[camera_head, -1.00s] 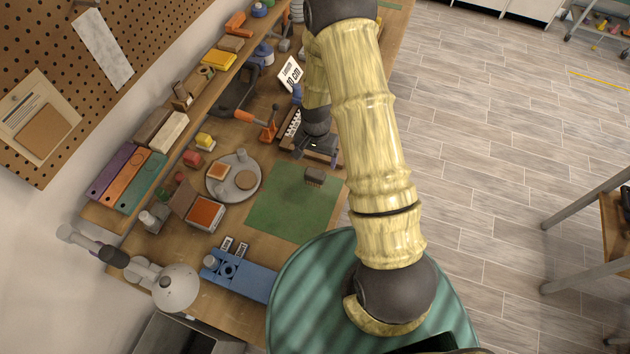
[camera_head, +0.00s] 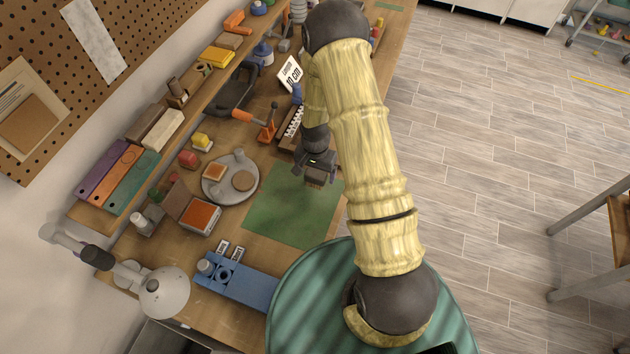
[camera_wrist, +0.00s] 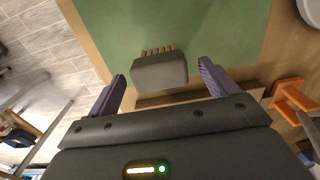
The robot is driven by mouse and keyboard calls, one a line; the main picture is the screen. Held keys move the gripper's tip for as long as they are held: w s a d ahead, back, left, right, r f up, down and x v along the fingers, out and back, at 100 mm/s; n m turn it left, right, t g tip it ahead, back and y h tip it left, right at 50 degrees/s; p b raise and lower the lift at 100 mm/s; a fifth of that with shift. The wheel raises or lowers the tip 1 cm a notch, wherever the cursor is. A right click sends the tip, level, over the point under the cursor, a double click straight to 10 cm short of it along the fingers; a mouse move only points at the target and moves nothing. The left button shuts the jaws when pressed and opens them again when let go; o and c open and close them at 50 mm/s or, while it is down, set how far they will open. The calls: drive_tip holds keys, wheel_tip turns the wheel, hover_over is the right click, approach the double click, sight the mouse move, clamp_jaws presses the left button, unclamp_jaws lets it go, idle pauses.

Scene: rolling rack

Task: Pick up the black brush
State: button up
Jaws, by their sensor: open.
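The black brush (camera_wrist: 160,70) shows in the wrist view as a dark grey block with a row of tan bristle tufts along its far edge. It lies on the green mat (camera_head: 290,215) near the mat's edge. My gripper (camera_wrist: 163,85) is open, with one purple-grey finger on each side of the brush and visible gaps between. I cannot tell how high the fingers are above the mat. In the head view my gripper (camera_head: 317,178) is over the mat's upper right corner and mostly hides the brush.
Most of the mat is clear.

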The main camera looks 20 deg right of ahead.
sight(315, 173)
drive_tip(key=shift+f, duration=0.75)
drive_tip(key=shift+r, duration=0.1)
drive_tip(key=c, duration=1.2)
drive_tip(key=shift+c, duration=0.2)
drive_tip(key=shift+r, duration=0.1)
wheel_tip(315, 173, up, 10)
drive_tip(key=b, duration=0.3)
drive_tip(key=shift+b, duration=0.35)
